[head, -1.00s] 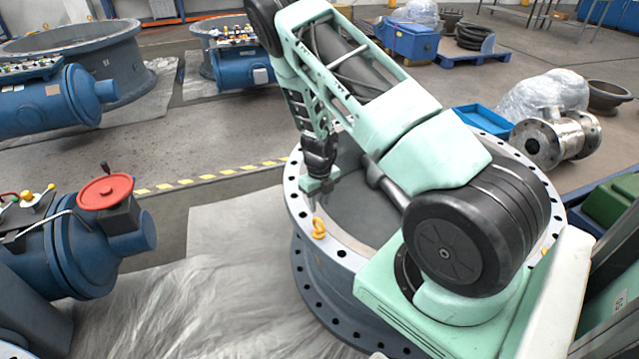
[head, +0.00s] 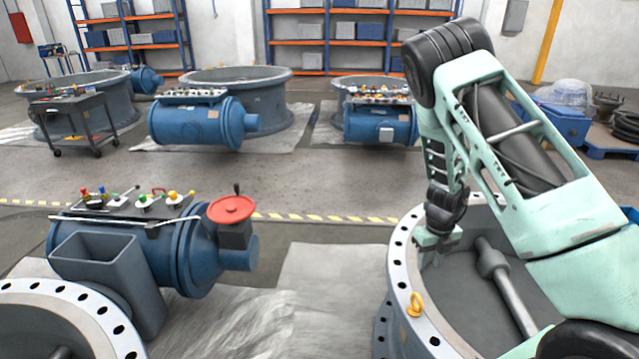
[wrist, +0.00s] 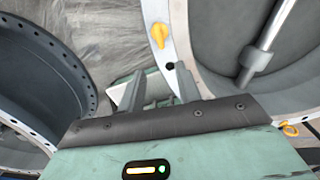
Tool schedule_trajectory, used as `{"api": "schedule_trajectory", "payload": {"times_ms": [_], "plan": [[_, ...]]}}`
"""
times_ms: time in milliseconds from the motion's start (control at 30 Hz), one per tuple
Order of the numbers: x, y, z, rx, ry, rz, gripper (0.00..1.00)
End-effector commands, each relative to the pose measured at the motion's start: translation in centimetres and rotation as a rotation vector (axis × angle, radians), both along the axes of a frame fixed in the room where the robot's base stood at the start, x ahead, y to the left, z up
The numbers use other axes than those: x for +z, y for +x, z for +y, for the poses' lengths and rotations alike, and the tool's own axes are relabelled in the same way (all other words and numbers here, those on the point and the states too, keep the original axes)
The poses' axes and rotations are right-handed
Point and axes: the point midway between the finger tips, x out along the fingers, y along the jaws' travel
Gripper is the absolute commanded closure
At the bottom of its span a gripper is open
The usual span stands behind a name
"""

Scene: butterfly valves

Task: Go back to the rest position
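My gripper (head: 432,258) points down just inside the left rim of the large valve ring (head: 397,292) at the right of the head view. In the wrist view my gripper (wrist: 161,72) has its two fingers apart with nothing between them. I cannot tell whether it touches the ring. My mint-green arm rises above the ring and hides part of its far side. The ring is grey with a white, bolt-holed flange and a yellow lifting eye (head: 415,304). A grey shaft (head: 508,287) lies across its inside.
A blue actuator with a red handwheel (head: 231,209) and a tray of coloured parts (head: 135,203) stands at left. Another flanged ring (head: 97,314) is at front left. Blue actuators, a dark cart (head: 75,118) and orange-blue shelves (head: 355,40) stand behind. The floor between is open.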

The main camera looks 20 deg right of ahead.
Motion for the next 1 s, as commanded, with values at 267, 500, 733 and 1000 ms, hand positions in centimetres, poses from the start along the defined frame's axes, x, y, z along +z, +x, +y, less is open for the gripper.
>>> {"api": "schedule_trajectory", "payload": {"times_ms": [267,500,733,1000], "plan": [[2.2,0.9,5.0,0.251,0.065,-0.021,0.66],[9.7,-0.6,19.9,1.146,0.208,-0.117,0.66],[17.8,-8.4,31.9,2.227,0.237,-0.242,0.66],[23.4,-19.6,36.8,-2.833,-0.065,0.197,0.66]]}}
